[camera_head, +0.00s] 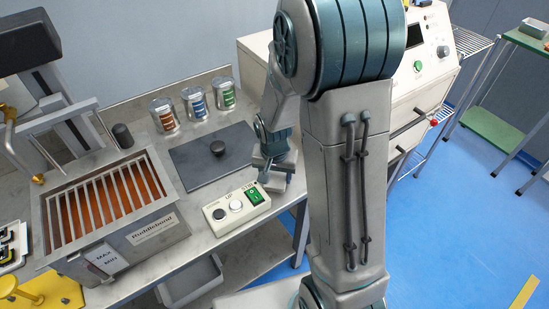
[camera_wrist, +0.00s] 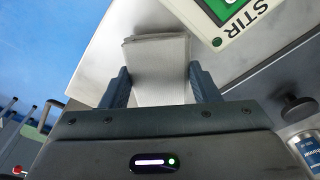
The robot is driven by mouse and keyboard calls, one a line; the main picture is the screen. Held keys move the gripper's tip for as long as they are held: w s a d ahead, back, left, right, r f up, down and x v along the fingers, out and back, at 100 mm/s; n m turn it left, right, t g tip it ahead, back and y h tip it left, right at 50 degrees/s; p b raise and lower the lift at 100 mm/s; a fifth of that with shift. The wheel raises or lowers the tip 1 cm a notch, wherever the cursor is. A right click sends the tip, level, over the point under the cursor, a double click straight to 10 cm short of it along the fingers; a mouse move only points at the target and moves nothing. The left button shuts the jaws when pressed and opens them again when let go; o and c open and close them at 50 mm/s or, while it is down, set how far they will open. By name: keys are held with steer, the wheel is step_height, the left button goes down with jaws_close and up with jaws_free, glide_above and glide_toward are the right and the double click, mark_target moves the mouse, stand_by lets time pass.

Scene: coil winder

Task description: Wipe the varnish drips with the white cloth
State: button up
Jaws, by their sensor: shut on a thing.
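My gripper (camera_head: 275,170) is low over the right end of the steel bench, just behind the small control box. In the wrist view my gripper (camera_wrist: 160,85) has its two dark fingers on either side of a folded white cloth (camera_wrist: 157,62) and is shut on it. The cloth reaches out past the fingertips over the bench top. I cannot tell whether it touches the bench. I make out no varnish drips in either view; my arm and gripper hide part of the bench.
The control box (camera_head: 236,207) with a green switch sits close to my gripper. A cream oven (camera_head: 425,75) stands right.

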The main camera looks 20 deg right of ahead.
step_height(320, 180, up, 3)
steer(key=shift+d+f+p, duration=0.1)
steer(key=shift+f+p, duration=0.1)
steer(key=shift+p, duration=0.3)
steer(key=shift+r+p, duration=1.55)
steer(key=shift+r, duration=0.65)
steer(key=shift+w+f, duration=0.1)
steer(key=shift+w, duration=0.05)
